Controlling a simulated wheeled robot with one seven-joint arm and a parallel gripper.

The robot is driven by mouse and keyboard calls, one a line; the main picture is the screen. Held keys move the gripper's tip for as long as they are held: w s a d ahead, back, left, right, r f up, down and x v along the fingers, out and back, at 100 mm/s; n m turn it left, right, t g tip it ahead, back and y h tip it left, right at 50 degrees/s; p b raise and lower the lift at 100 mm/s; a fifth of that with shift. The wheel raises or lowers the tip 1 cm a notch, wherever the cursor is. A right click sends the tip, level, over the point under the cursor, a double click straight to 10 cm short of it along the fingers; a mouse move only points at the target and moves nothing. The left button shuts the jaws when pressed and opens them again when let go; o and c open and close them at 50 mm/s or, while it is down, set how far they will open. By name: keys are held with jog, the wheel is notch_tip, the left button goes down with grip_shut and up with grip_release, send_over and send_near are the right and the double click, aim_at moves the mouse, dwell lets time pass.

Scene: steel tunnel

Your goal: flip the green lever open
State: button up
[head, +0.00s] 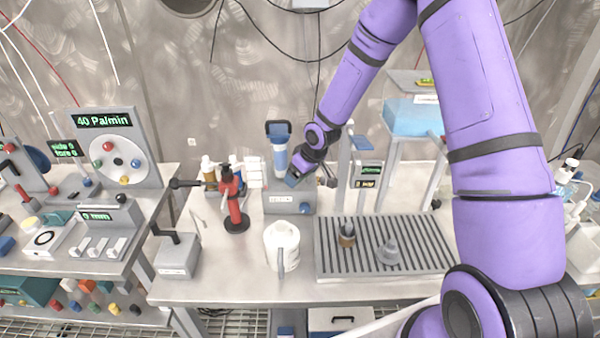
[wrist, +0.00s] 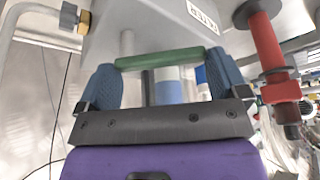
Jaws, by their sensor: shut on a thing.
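The green lever (wrist: 160,59) shows in the wrist view as a short bar lying crosswise between the blue fingers of my gripper (wrist: 162,72). My gripper is shut on it, with one finger at each end. In the head view my gripper (head: 293,179) is at the grey device (head: 290,201) with a blue-and-white cylinder (head: 280,158) in the middle of the bench. The lever itself is hidden there behind my gripper and arm. The grey housing also fills the upper middle of the wrist view (wrist: 150,20).
A red stand (head: 233,205) is left of the device, and a white jug (head: 282,245) stands in front. A slatted grey tray (head: 345,262) lies to the right, holding small items. Bottles (head: 209,170) stand behind the red stand. A blue-topped rack (head: 412,115) rises at the right.

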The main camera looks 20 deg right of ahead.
jog(key=shift+s+d+n+y, duration=0.2)
jog(key=shift+n+y, duration=0.2)
jog(key=shift+n, duration=0.6)
jog(key=shift+g, duration=0.3)
jog(key=o, duration=0.9)
jog(key=shift+o, duration=0.2)
jog(key=v, duration=0.7)
jog(key=shift+s+r, duration=0.2)
jog(key=shift+r, duration=0.05)
jog(key=shift+d, duration=0.1)
